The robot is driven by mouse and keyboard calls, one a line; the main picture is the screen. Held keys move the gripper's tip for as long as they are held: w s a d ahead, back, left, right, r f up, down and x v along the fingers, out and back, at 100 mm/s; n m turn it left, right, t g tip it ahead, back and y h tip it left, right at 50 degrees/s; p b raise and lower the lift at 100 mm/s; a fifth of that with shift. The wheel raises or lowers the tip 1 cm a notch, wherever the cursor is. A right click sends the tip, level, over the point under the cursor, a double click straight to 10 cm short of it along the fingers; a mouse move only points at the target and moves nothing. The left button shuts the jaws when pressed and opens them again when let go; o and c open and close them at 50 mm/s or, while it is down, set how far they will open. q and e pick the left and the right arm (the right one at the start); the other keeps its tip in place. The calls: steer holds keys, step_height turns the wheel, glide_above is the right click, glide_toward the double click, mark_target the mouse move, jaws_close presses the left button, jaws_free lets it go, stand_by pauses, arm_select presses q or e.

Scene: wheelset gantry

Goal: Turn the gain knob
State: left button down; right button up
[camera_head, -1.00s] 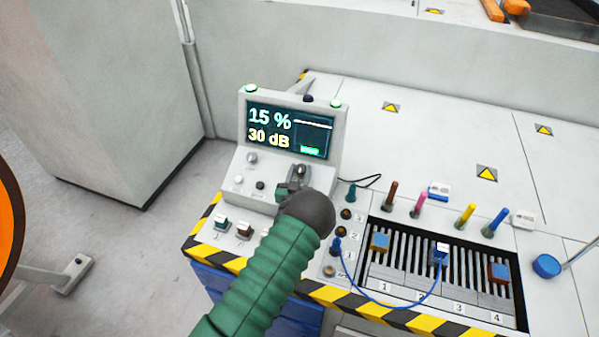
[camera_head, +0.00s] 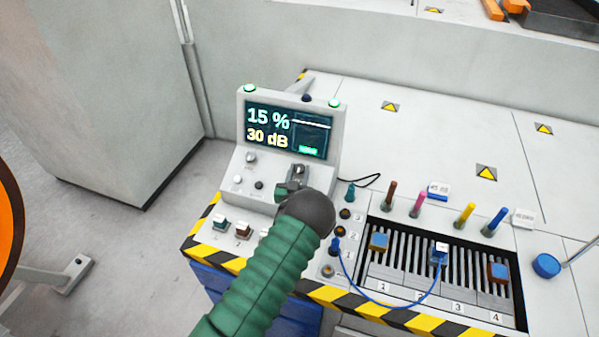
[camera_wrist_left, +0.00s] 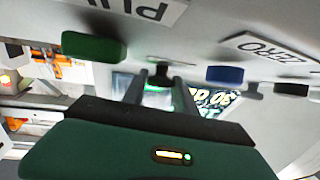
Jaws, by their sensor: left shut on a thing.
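The console (camera_head: 262,190) has a screen (camera_head: 288,131) that reads 15 % and 30 dB. My left gripper (camera_head: 299,172) is at the right side of its sloped panel, below the screen. In the wrist view its two fingers (camera_wrist_left: 161,84) are shut on a dark knob (camera_wrist_left: 160,71). The head view mostly hides this knob behind the gripper, and no gain label is readable there. Another round knob (camera_head: 251,157) sits at the panel's upper left, apart from the gripper. My right gripper is not in view.
A green button (camera_wrist_left: 94,47) and a blue button (camera_wrist_left: 225,74) flank the held knob in the wrist view. To the right are a slotted block rack (camera_head: 470,262), a looping blue cable (camera_head: 385,305) and several coloured pegs (camera_head: 419,204).

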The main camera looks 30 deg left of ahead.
arm_select(q)
steer(key=shift+s+f, duration=0.1)
stand_by(0.6)
steer(key=c, duration=1.2)
jaws_free()
steer(key=shift+o, duration=0.9)
steer(key=b+v, duration=0.1)
steer(key=v, duration=1.6)
steer(key=shift+o, duration=0.3)
